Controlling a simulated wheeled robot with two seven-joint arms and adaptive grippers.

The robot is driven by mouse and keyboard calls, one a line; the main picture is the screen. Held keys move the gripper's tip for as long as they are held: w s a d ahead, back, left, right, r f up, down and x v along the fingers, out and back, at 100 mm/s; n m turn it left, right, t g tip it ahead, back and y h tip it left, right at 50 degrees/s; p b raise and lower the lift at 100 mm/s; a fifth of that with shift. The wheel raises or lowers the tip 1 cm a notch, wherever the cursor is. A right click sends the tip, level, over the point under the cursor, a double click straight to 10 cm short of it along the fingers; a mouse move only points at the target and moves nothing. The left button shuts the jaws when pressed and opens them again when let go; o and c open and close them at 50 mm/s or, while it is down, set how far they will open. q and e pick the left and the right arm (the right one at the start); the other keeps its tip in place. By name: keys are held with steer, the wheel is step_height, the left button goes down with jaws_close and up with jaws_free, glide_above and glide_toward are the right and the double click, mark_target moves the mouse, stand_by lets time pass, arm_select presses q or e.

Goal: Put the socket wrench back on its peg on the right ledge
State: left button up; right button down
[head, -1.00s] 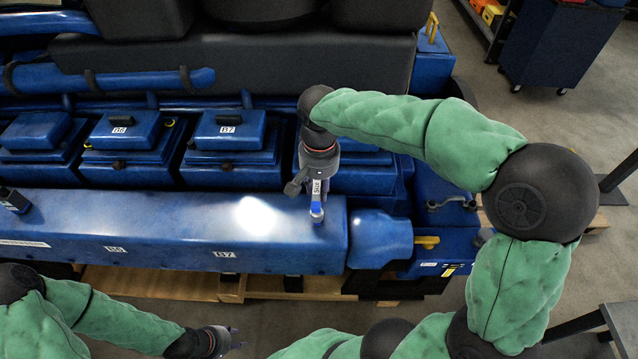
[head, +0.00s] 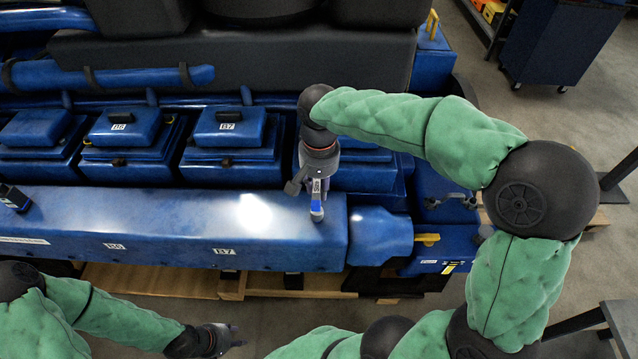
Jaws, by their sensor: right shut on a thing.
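My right gripper (head: 316,190) reaches down over the right end of the long blue ledge (head: 170,220). It is shut on the socket wrench (head: 317,211), of which a small blue and grey part with a pale label shows below the fingers. The wrench's lower end is at or just above the ledge top; I cannot tell whether it touches. The peg cannot be made out; the gripper and wrench may cover it. My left gripper (head: 236,337) is low in the picture, in front of the ledge, with its fingers apart and nothing between them.
Blue box-like covers, one labelled B7 (head: 228,128), line up behind the ledge. A small dark object (head: 14,197) sits at the ledge's left end. Wooden pallet boards (head: 150,281) lie below. A blue cabinet (head: 562,42) stands at the back right, with open floor near it.

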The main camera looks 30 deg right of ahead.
steer(key=shift+f+b, duration=0.6)
steer(key=shift+f, duration=0.3)
steer(key=shift+c, duration=1.6)
jaws_free()
steer(key=shift+r+p, duration=3.4)
steer(key=shift+r, duration=1.1)
